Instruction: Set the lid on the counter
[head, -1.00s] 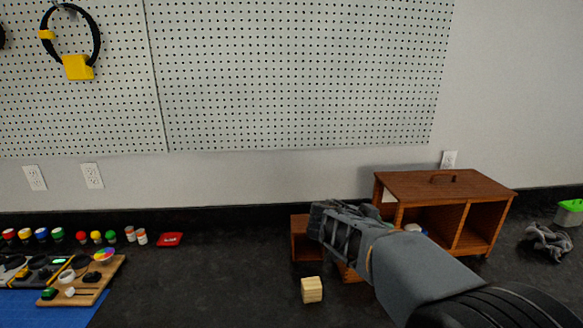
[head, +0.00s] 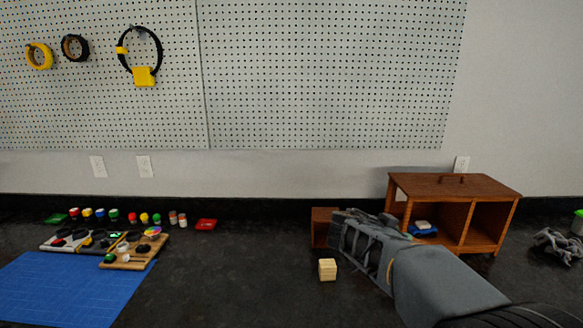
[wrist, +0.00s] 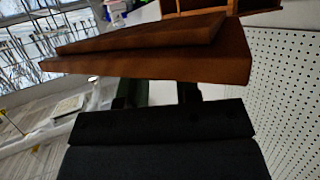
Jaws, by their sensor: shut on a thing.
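My gripper (wrist: 155,93) is shut on a brown wooden slab with a stepped, smaller slab on one face, which I take as the lid (wrist: 160,64). In the wrist view it spans most of the width in front of the two dark fingers. In the head view my gripper (head: 345,232) is over the counter (head: 240,270), left of the cabinet, with its fingertips hidden. A brown wooden piece (head: 322,228) shows just left of it; I cannot tell if this is the lid or a separate box.
A wooden cabinet (head: 455,188) with a handle on top stands to the right, a blue item (head: 423,229) inside. A small wood block (head: 327,270) sits near my gripper. A grey crumpled cloth (head: 558,247) lies far right. Bare counter lies between the block and the blue mat (head: 60,290).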

